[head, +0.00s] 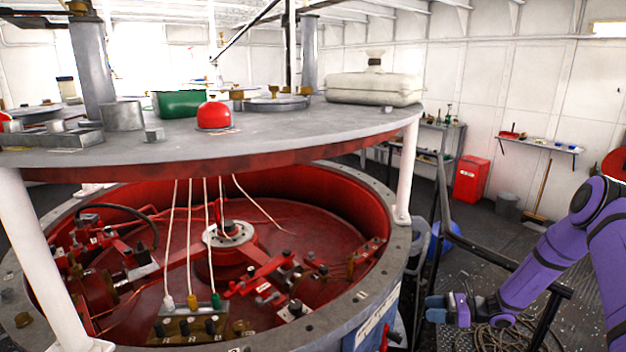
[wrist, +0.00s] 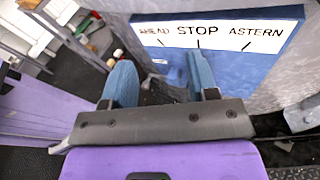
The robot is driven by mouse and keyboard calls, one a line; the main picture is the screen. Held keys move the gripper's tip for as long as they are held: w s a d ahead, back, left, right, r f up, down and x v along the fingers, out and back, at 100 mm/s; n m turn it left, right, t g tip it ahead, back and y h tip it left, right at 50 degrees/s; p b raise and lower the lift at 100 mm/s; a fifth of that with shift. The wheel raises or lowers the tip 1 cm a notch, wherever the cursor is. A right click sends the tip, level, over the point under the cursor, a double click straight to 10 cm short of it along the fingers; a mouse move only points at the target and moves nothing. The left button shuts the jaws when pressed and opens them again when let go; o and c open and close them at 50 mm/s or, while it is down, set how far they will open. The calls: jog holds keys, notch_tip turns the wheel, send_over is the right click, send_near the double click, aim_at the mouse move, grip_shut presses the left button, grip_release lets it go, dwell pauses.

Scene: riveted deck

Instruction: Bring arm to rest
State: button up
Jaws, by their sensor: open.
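My purple arm (head: 545,260) comes in from the right in the head view and reaches down beside the large round machine. My gripper (head: 436,307) is low at the right of the machine's grey rim, near a dark rail. In the wrist view my gripper (wrist: 163,80) shows two blue fingers spread apart with nothing held between them. A blue panel (wrist: 205,62) with a white strip reading AHEAD, STOP, ASTERN is just beyond the fingers. I cannot tell whether the fingers touch it.
The red-lined round machine (head: 330,210) fills the left and middle, under a grey tabletop (head: 290,130) on white posts. A dark handrail (head: 515,268) runs close to my arm. Coiled rope (head: 500,338) lies on the floor. A red cabinet (head: 471,180) and a grey bin (head: 507,206) stand farther back.

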jog(key=s+a+r+n+g+h, duration=0.25)
jog(key=s+r+n, duration=0.2)
jog(key=r, duration=0.65)
jog(key=s+a+r+n+g+h, duration=0.1)
jog(key=s+a+r+n+h, duration=0.3)
jog(key=r, duration=0.6)
jog(key=s+r+n+g+h, duration=0.1)
jog(key=s+r+n+g, duration=0.3)
jog(key=r, duration=0.7)
jog(key=s+r+n+t+h, duration=0.4)
jog(key=s+r, duration=0.3)
jog(key=s, duration=0.5)
jog(key=s+d+r+n+t+h, duration=0.1)
jog(key=s+r+n+t+h, duration=0.2)
jog(key=s, duration=1)
jog(key=shift+d+r+n+t+h, duration=0.2)
jog(key=shift+r+n+t+h, duration=0.25)
jog(key=shift+r+n, duration=1.8)
jog(key=shift+r+m, duration=0.4)
jog(key=shift+c, duration=0.5)
